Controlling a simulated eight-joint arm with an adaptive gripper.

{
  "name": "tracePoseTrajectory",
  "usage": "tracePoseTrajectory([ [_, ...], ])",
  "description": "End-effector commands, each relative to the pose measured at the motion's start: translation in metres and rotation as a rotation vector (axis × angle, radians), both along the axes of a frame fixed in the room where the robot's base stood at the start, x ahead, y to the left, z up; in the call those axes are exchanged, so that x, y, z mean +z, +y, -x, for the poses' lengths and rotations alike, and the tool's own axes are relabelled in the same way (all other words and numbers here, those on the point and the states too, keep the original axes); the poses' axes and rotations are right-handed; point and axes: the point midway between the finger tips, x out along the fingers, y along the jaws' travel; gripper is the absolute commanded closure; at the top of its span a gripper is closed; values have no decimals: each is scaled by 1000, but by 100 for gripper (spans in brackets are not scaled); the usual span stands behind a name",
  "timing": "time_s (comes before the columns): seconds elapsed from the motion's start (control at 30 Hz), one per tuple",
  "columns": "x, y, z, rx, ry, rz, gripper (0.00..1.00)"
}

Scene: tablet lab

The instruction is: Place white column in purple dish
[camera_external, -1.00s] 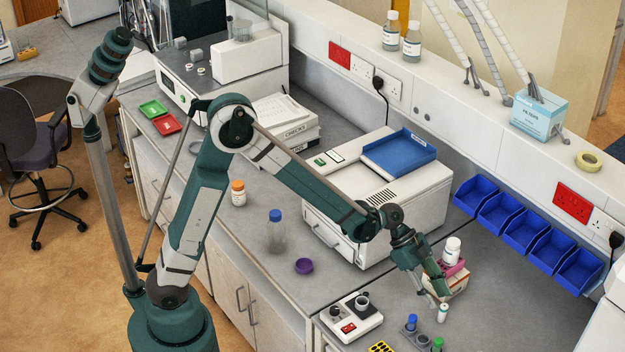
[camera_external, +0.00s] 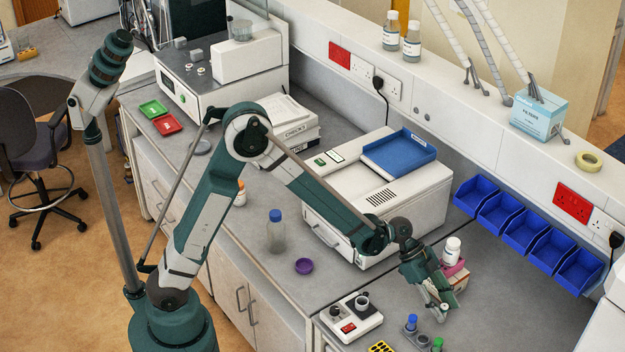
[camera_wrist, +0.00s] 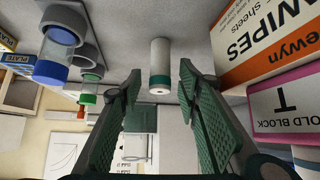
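The white column (camera_wrist: 159,62) stands upright in the wrist view, with a dark green band near one end. My gripper (camera_wrist: 158,82) is open, with one finger to each side of the column's line and visible gaps between. In the external view my gripper (camera_external: 438,303) is low over the right bench, at the column, which its fingers mostly hide. The purple dish (camera_external: 304,266) is a small round dish on the bench left of the gripper, in front of the white machine. It is not seen in the wrist view.
A pink block with a white bottle (camera_external: 452,249) stands just behind my gripper. Blue- and green-capped tubes (camera_external: 411,323) stand in front. A white device (camera_external: 352,316) lies between dish and tubes. A clear blue-capped bottle (camera_external: 276,234) is near the dish. Orange wipes box (camera_wrist: 270,40) is close right.

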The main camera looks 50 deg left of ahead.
Motion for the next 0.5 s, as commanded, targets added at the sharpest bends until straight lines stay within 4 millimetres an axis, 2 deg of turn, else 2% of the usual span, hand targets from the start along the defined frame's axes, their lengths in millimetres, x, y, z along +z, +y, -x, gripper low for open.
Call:
tracePoseTrajectory([
  [0.27, 0, 0, 0, 0, 0, 0, 66],
  [0.5, 0, 0, 0, 0, 0, 0, 95],
])
